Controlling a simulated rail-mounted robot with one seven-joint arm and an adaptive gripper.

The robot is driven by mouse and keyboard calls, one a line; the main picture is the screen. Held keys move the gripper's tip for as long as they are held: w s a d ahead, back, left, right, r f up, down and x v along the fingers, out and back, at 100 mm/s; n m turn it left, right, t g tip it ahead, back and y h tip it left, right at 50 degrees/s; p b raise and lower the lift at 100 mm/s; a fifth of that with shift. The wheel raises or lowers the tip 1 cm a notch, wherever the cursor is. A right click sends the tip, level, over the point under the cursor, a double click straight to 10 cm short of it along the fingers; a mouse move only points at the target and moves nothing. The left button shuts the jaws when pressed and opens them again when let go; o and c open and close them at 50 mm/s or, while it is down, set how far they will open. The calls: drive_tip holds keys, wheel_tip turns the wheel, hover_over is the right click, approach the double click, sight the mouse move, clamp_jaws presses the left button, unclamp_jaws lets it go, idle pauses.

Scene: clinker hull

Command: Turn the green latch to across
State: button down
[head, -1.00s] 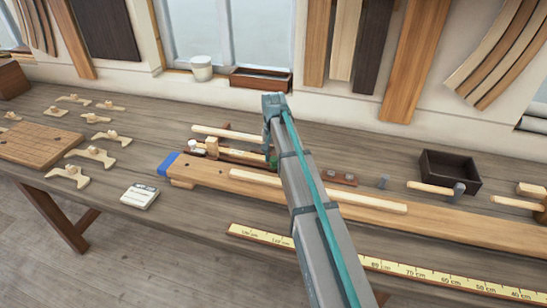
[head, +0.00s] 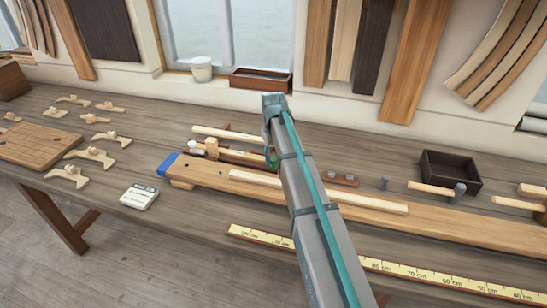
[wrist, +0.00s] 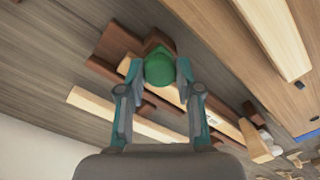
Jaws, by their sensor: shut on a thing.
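The green latch (wrist: 159,67) shows in the wrist view as a rounded green knob between my two fingertips. My gripper (wrist: 160,78) is shut on it, one finger on each side. The latch sits by a reddish-brown wooden block and a pale strip; which way it is turned I cannot tell, since its lower part is hidden. In the head view only a small green piece (head: 273,160) shows beside my arm, which hides most of the gripper.
A long plank (head: 215,177) with a blue end and a pale batten (head: 375,202) lies in front. A dark open box (head: 450,172) and mallets stand right. A yellow ruler (head: 400,270) runs along the front edge. Wooden clamps (head: 88,156) lie left.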

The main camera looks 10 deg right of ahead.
sight(274, 158)
idle(0.4)
drive_tip(key=c, duration=0.8)
unclamp_jaws()
drive_tip(key=shift+o, duration=0.2)
wheel_tip(274, 158, up, 12)
